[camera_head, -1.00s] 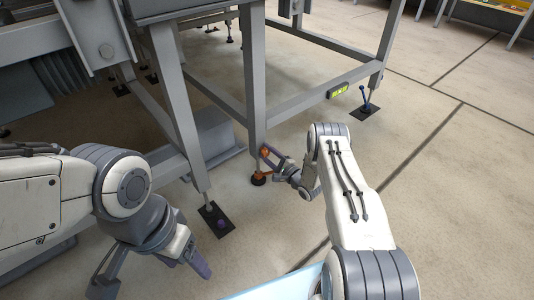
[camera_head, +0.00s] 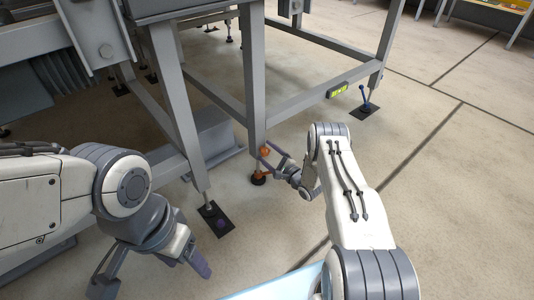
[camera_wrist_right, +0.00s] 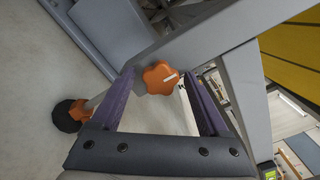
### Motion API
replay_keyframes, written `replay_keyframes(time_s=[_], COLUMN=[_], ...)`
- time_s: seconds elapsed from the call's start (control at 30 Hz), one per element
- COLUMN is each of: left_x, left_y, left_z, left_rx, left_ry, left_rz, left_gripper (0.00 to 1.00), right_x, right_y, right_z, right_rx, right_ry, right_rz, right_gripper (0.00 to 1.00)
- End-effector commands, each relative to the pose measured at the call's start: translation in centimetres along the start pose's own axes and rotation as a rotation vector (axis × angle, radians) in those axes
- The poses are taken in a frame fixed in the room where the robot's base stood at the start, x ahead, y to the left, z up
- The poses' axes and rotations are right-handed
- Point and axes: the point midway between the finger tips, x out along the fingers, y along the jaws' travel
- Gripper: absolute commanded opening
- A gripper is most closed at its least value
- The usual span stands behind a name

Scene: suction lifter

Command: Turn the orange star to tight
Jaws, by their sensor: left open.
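The orange star (camera_head: 265,151) is a small knob low on a grey frame leg, above a round black foot. In the right wrist view the orange star (camera_wrist_right: 155,82) has rounded lobes and a slanted white line on its face. My right gripper (camera_head: 268,162) is open at the knob. In the wrist view its two purple fingers stand on either side of the star with a gap at each side. My left gripper (camera_head: 152,280) is open and empty, low at the left, well apart from the star.
The grey frame leg (camera_head: 254,85) and its crossbars stand close to my right gripper. A lit green level display (camera_head: 338,90) sits on the right crossbar. The floor at right is open.

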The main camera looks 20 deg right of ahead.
Motion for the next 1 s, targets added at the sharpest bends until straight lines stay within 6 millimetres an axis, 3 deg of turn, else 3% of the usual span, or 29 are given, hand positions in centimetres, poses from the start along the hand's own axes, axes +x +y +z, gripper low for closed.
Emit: replay_keyframes(time_s=[0.23,0.37,0.8,1.0], left_x=[-0.1,-0.8,-4.6,-5.0], left_y=[0.0,0.1,0.3,0.4], left_z=[0.0,0.0,-0.2,-0.3], left_rx=[0.000,0.000,0.000,0.000], left_ry=[0.000,0.000,0.000,0.000], left_rz=[0.000,0.000,0.000,0.000], left_gripper=[0.69,0.69,0.69,0.69], right_x=[0.0,-0.9,-8.9,-10.4], right_y=[-0.1,-0.2,-0.3,-0.1], right_z=[0.1,0.2,0.1,0.0], right_rx=[-0.003,-0.001,0.001,-0.001], right_ry=[-0.003,-0.001,0.003,-0.001], right_rz=[0.000,0.000,-0.001,-0.001], right_gripper=[0.78,0.78,0.78,0.78])
